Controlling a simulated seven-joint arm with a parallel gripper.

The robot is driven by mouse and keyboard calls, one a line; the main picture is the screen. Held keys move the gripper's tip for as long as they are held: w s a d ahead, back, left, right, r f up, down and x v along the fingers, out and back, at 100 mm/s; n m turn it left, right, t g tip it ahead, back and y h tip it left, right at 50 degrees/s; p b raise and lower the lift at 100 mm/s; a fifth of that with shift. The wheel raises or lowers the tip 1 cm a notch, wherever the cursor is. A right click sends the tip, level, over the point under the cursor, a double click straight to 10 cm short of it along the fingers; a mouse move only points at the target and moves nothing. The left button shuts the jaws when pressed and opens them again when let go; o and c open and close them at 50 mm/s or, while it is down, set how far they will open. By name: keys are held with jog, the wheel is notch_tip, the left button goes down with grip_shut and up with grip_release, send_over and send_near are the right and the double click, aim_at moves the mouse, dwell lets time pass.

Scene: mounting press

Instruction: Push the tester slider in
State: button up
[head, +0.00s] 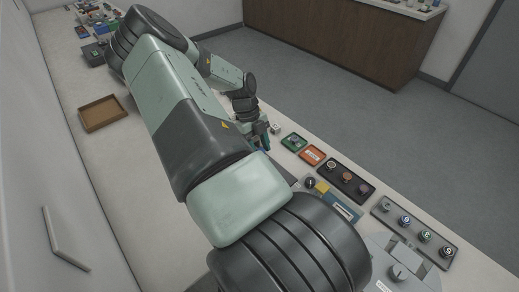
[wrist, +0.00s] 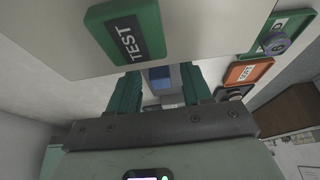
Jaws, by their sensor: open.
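My gripper (wrist: 160,80) shows in the wrist view with its two green fingers apart. A small blue and grey part (wrist: 162,74) lies in the gap between the fingers; it may be the tester slider, but I cannot tell whether the fingers touch it. A green plate marked TEST (wrist: 125,30) is on a pale surface just above the left finger. The tester cannot be made out clearly there.
Right of my gripper are a green tray (head: 294,142), an orange tray (head: 313,155) and a black tray with knobs (head: 345,182). Another knob tray (head: 413,232) stands nearer.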

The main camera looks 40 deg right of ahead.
jog(key=v, duration=1)
jog(key=shift+f, duration=0.1)
jog(key=shift+w+a+r, duration=0.1)
jog(key=shift+a+r, duration=0.05)
jog(key=shift+r, duration=0.05)
jog(key=s+a+r+n+t+y, duration=0.1)
jog(key=s+a+r+n+t, duration=0.1)
jog(key=a+r+n, duration=0.75)
jog(key=s+a+r+n+t+y, duration=0.1)
jog(key=a+r+n+t, duration=0.2)
jog(key=a+r+n, duration=0.65)
jog(key=s+a+r+n+t+h, duration=0.1)
jog(key=s+a+r+n+t, duration=0.1)
jog(key=s+a+r+n, duration=0.2)
jog(key=s+a+r+n+t+h, duration=0.1)
jog(key=s+a+r+n+t, duration=0.2)
jog(key=s+a+r+n, duration=0.2)
jog(key=s+r+n, duration=0.3)
jog(key=s+n, duration=0.4)
jog(key=n, duration=0.1)
jog(key=shift+s+n, duration=0.3)
jog(key=shift+s, duration=0.05)
